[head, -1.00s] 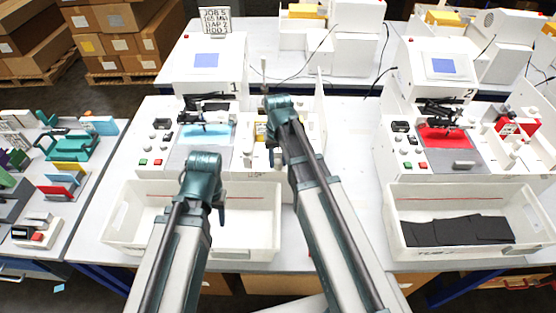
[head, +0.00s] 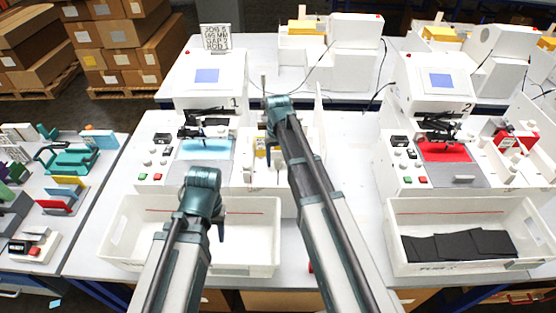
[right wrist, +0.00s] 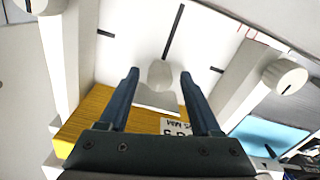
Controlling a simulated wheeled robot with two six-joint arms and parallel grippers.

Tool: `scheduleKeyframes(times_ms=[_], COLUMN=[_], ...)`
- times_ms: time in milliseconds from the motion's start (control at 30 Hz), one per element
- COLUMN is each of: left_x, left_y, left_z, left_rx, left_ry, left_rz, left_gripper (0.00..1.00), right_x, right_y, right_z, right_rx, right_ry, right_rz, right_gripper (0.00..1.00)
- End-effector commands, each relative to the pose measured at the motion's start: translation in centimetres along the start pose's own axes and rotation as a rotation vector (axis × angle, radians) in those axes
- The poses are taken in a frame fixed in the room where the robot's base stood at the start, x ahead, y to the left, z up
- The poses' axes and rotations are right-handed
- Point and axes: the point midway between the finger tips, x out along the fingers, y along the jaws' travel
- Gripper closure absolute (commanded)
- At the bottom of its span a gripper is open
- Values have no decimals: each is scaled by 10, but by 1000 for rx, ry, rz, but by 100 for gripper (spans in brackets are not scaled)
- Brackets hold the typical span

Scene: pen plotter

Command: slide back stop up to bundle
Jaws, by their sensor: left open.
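In the right wrist view a pale rounded knob (right wrist: 161,74) stands on a grey-white plate that seems to be the back stop (right wrist: 156,98), below a dark slot in a white bed. My right gripper (right wrist: 158,80) is open, with one dark finger on each side of the knob; contact cannot be told. A yellow bundle (right wrist: 92,108) lies beside the plate, partly hidden by my gripper. In the head view my right gripper (head: 272,138) is over the right part of station 1 and hides most of this spot. My left gripper (head: 220,226) is open and empty above the white bin.
The white bin (head: 262,262) stands in front of station 1. Another bin (head: 400,265) with black sheets stands before station 2. Plotter 1 (head: 203,150) holds a blue sheet. Small upright holders stand on the left table (head: 85,235). The tabletop between stations is clear.

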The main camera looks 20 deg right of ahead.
Motion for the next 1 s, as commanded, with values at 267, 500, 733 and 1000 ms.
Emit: scheduleKeyframes(times_ms=[267, 500, 733, 1000], left_x=[0, -9, -34, -76], left_y=[0, -1, -3, -7], left_z=[0, 0, 2, 4], left_rx=[0, 0, -1, -11], left_ry=[0, 0, 0, 0], left_rz=[0, 0, 0, 2], left_gripper=[50, 50, 50, 50], right_x=[0, -9, -34, -76], right_y=[0, 0, 0, 0], right_z=[0, 0, 0, 0], right_rx=[0, 0, 0, 0], right_ry=[0, 0, 0, 0], right_rz=[0, 0, 0, 0], right_gripper=[33, 33, 33, 33])
